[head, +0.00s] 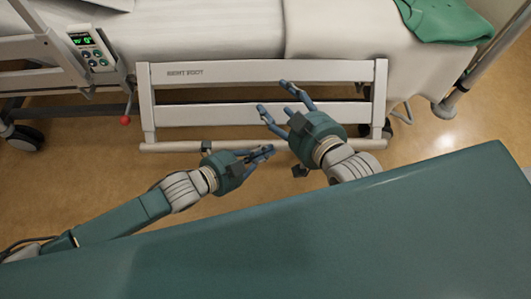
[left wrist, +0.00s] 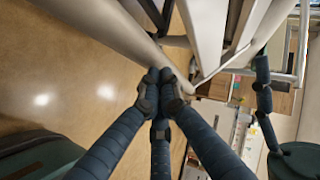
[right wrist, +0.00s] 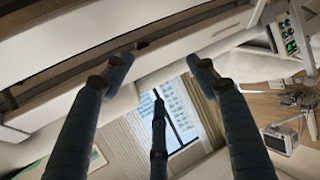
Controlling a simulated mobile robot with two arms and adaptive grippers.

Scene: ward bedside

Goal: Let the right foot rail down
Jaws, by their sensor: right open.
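The right foot rail (head: 262,71), a pale frame marked "RIGHT FOOT", stands along the near side of the bed. My right gripper (head: 275,97) is open and empty in front of the rail, right of its middle. In the right wrist view its spread fingers (right wrist: 160,62) point toward a pale bar. My left gripper (head: 266,152) is lower, near the bar under the rail. In the left wrist view its fingertips (left wrist: 160,76) are together beside a pale bar, with nothing visible between them. A red knob (head: 125,120) sits at the rail's left end.
A control panel (head: 92,50) with a green display hangs on the rail section at the left. The mattress (head: 210,25) lies behind the rail, with a green cloth (head: 440,18) at top right. Bed wheels (head: 24,137) stand on the floor. A teal surface (head: 350,235) fills the foreground.

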